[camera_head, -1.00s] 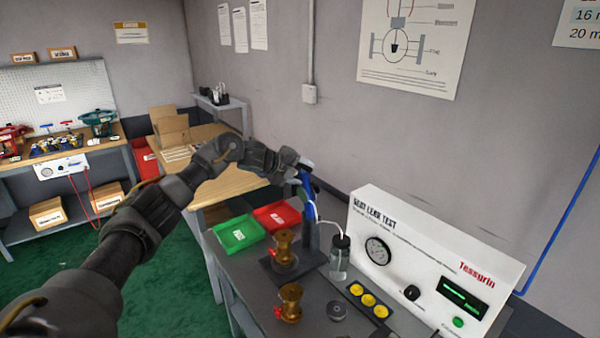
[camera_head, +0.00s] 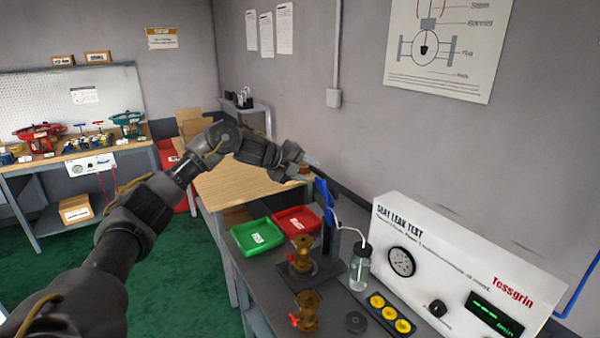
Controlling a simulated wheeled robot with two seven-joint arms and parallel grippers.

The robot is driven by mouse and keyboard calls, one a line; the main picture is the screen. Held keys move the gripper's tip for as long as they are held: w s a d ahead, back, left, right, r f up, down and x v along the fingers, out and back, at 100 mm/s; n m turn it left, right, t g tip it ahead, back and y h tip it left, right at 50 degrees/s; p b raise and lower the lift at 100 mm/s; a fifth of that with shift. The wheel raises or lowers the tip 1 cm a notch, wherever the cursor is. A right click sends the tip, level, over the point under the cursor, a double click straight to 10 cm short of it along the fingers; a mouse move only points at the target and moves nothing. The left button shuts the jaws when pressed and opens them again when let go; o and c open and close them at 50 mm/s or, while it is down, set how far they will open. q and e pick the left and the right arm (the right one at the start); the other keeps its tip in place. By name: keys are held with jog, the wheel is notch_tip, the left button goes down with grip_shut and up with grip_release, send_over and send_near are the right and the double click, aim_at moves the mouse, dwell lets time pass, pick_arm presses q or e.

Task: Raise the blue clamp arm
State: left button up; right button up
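The blue clamp arm (camera_head: 325,194) stands steeply upright on its dark fixture at the far end of the grey bench. A brass valve (camera_head: 302,253) stands on the fixture's base plate in front of it. My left gripper (camera_head: 311,164) is just above and left of the blue arm's top end, with a small gap seeming to lie between them. Its fingers are small and seen from behind, so their opening is unclear. A small brownish thing (camera_head: 304,174) shows right under the fingers; I cannot tell whether it is held. My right gripper is not in view.
A second brass valve (camera_head: 306,311) with a red handle stands nearer. The green tray (camera_head: 257,236) and red tray (camera_head: 298,220) lie left of the fixture. A bottle (camera_head: 360,268) with a tube and the leak test panel (camera_head: 450,265) stand to the right.

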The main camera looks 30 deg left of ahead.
pick_arm(q)
jog(key=v, duration=0.3)
jog(key=shift+s+d+r, duration=0.1)
jog(key=shift+r, duration=0.25)
jog(key=shift+c, duration=0.2)
